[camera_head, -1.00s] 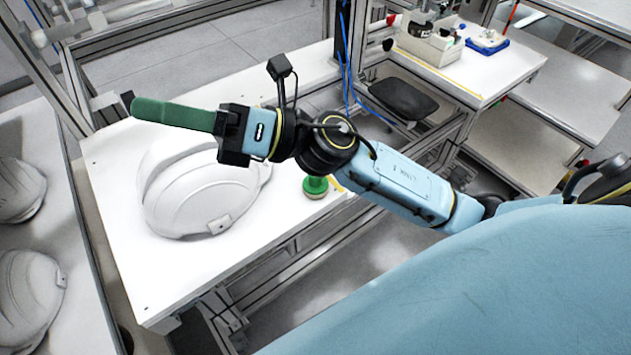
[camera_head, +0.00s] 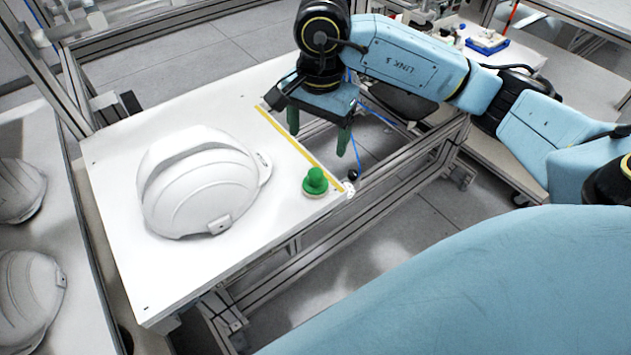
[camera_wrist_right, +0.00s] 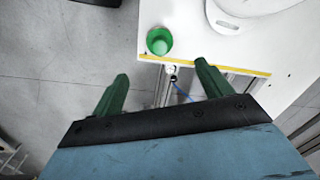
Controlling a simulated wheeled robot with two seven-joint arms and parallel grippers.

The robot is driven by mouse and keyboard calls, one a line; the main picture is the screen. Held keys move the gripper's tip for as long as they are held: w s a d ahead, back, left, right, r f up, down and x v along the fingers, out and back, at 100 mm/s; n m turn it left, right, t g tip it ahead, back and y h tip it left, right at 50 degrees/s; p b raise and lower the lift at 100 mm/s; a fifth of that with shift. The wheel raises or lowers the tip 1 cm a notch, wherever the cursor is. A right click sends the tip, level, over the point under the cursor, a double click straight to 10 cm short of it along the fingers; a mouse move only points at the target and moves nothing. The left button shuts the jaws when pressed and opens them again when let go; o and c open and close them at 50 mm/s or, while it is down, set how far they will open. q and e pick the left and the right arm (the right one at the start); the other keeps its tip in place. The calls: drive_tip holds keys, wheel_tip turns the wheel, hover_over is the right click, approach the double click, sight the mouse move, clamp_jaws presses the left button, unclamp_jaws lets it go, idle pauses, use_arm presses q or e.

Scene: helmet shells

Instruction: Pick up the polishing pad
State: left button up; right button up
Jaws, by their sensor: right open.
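The polishing pad (camera_head: 315,182) has a green knob on a pale round base. It stands upright on the white table near its right edge, by the yellow strip. It also shows in the right wrist view (camera_wrist_right: 159,41), beyond the fingertips. My right gripper (camera_head: 318,140) has green fingers spread apart and pointing down. It is open and empty, above and behind the pad, near the table's right edge, not touching it. In the right wrist view my right gripper (camera_wrist_right: 160,80) has nothing between its fingers. My left gripper is not in view.
A white helmet shell (camera_head: 200,185) sits on the table (camera_head: 120,250) left of the pad. More shells (camera_head: 28,300) lie on a surface at far left. A small black knob (camera_head: 353,175) is just off the table's right edge. The table front is clear.

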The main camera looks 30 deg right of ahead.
sight(316, 173)
wheel_tip(316, 173, down, 7)
drive_tip(key=shift+f+b, duration=0.1)
drive_tip(key=shift+b, duration=0.25)
drive_tip(key=shift+f, duration=0.5)
wheel_tip(316, 173, down, 5)
drive_tip(key=shift+a+r, duration=0.1)
drive_tip(key=shift+a, duration=0.05)
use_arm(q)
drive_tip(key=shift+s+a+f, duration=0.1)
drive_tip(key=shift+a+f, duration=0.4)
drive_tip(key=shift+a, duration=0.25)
use_arm(e)
drive_tip(key=shift+w, duration=0.1)
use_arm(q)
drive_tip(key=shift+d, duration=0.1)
use_arm(e)
drive_tip(key=shift+c, duration=0.5)
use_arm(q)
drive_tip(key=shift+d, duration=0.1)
use_arm(e)
drive_tip(key=c, duration=1)
